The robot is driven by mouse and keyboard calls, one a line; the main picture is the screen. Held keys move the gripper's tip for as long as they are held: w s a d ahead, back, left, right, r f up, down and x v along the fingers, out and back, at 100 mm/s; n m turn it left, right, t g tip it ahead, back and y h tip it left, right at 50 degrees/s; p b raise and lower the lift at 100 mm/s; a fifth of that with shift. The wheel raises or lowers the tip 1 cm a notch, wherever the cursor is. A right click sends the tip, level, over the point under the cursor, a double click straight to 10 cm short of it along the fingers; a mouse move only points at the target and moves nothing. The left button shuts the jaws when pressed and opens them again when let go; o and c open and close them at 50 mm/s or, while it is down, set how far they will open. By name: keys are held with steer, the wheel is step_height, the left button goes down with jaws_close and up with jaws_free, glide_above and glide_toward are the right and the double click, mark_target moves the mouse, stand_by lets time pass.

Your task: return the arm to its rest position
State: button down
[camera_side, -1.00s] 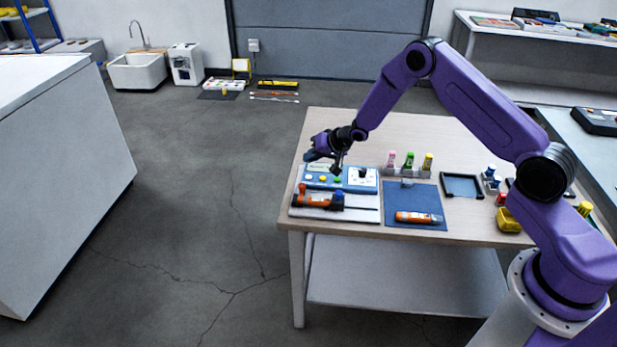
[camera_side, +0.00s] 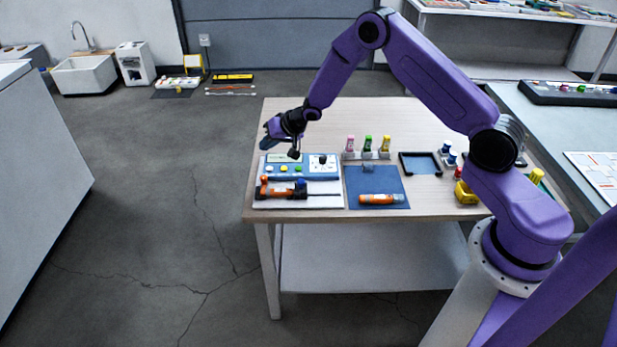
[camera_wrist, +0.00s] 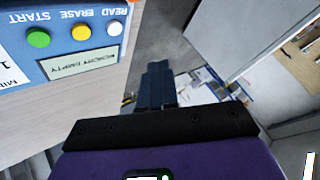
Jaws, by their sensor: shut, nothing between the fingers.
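My purple arm reaches over the left part of the table (camera_side: 410,125). My gripper (camera_side: 272,138) hangs above the back left of the blue control box (camera_side: 322,172) and seems clear of it. In the wrist view my gripper's dark fingers (camera_wrist: 158,82) are together, with nothing between them.
An orange and black driver-like tool (camera_side: 282,190) lies in front of the box. An orange cylinder (camera_side: 380,199) lies on a blue mat (camera_side: 362,182). Small bottles stand in a rack (camera_side: 366,155). A dark-framed tray (camera_side: 420,164) and a yellow item (camera_side: 465,193) are farther right. The table's back is clear.

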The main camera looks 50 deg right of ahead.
steer(key=s+a+r+n+g, duration=0.1)
steer(key=s+a+r+n, duration=0.3)
steer(key=s, duration=0.3)
steer(key=s+a+r+n+g+h, duration=0.1)
steer(key=s+a+r, duration=0.2)
steer(key=s+r, duration=0.35)
steer(key=s+a+r+n+g, duration=0.2)
steer(key=s+a+r+n, duration=0.15)
steer(key=s, duration=0.55)
steer(key=s+d+r+n+g, duration=0.1)
steer(key=s+d+n, duration=0.1)
steer(key=s, duration=0.6)
steer(key=s+d+r+n+g+h, duration=0.1)
steer(key=s+d+r+n, duration=0.1)
steer(key=s, duration=0.7)
steer(key=s+d+r+n+g, duration=0.1)
steer(key=s+d+n+g, duration=0.1)
steer(key=s, duration=0.7)
steer(key=shift+s+d+r+n+h, duration=0.25)
steer(key=shift+d+n, duration=0.3)
steer(key=shift+n, duration=0.5)
